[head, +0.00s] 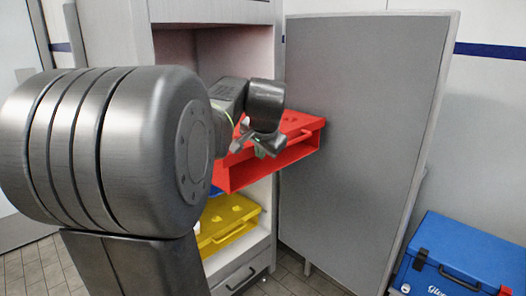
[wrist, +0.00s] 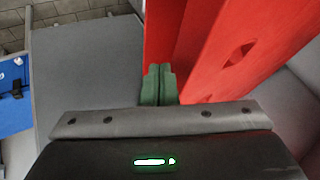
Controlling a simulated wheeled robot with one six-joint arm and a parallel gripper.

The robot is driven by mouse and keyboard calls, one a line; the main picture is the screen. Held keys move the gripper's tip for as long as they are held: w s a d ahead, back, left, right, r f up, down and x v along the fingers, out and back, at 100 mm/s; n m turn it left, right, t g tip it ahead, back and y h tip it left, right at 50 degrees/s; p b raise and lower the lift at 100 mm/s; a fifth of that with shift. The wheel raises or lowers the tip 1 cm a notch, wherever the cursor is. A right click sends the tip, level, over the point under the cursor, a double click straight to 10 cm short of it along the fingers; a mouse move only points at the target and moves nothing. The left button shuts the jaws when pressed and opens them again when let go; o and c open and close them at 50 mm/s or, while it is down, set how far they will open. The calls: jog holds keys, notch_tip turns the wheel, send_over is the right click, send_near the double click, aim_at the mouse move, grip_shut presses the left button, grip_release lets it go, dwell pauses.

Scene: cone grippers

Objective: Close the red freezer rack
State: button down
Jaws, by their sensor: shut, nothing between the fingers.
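The red freezer rack (head: 240,177) sticks out of the open cabinet in the head view, with cut-outs in its top and a handle at its right front. In the wrist view the red rack (wrist: 268,35) fills the upper middle and right. My gripper (head: 268,148) is over the rack's front part in the head view. In the wrist view the green fingertips of my gripper (wrist: 159,82) are together and empty, close to the rack's red edge. I cannot tell whether they touch it. My arm hides the rack's left part.
A yellow rack (head: 228,218) sits lower in the cabinet, with a bit of blue above it. The grey cabinet door (head: 362,130) stands open just right of the red rack. A blue cooler box (head: 465,258) stands on the floor at the right. A drawer (head: 240,278) is at the cabinet's bottom.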

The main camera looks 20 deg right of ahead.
jog(key=shift+w, duration=0.2)
jog(key=w+a+p, duration=0.3)
jog(key=w, duration=0.6)
jog(key=w+a+p, duration=0.3)
jog(key=w+a, duration=0.1)
jog(key=w, duration=0.5)
jog(key=w+a+p, duration=0.3)
jog(key=w+a, duration=0.1)
jog(key=w, duration=0.4)
jog(key=shift+w+a, duration=0.1)
jog(key=shift+w, duration=0.3)
